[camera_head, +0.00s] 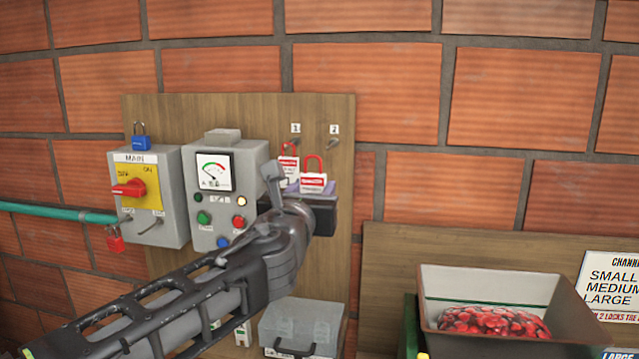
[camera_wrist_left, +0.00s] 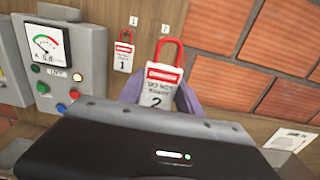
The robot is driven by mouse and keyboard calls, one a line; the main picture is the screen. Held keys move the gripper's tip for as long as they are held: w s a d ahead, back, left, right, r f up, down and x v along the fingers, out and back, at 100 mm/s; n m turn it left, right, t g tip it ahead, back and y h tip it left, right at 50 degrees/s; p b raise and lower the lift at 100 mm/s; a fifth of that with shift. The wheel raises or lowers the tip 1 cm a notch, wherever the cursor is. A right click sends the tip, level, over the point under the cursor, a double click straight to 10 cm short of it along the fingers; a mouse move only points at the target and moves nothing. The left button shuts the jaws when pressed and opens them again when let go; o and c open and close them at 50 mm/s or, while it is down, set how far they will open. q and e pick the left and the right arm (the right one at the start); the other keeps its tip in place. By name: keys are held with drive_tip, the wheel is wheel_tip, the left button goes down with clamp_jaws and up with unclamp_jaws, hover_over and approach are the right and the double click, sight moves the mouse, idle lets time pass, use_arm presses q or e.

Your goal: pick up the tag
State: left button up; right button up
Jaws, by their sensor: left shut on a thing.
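Two white tags with red headers and red loops show. Tag 1 (camera_head: 289,168) hangs below the hook marked 1, and it also shows in the left wrist view (camera_wrist_left: 123,54). Tag 2 (camera_head: 313,181) is upright between the purple fingers of my left gripper (camera_head: 314,189). In the left wrist view, tag 2 (camera_wrist_left: 160,87) faces the camera with its red loop standing free above the fingers. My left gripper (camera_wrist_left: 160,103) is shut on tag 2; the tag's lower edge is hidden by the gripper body. The hook marked 2 (camera_head: 333,143) is bare. My right gripper is out of view.
A grey MAIN switch box (camera_head: 183,220) and a meter box with buttons (camera_head: 247,160) are left of the tags on the wooden board (camera_head: 345,120). A blue padlock (camera_head: 140,143) sits above. A grey case (camera_head: 302,325) is below. A bin of red pieces (camera_head: 460,290) stands right.

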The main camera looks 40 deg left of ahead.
use_arm(q)
drive_tip(key=shift+v, duration=1)
drive_tip(key=shift+s, duration=0.1)
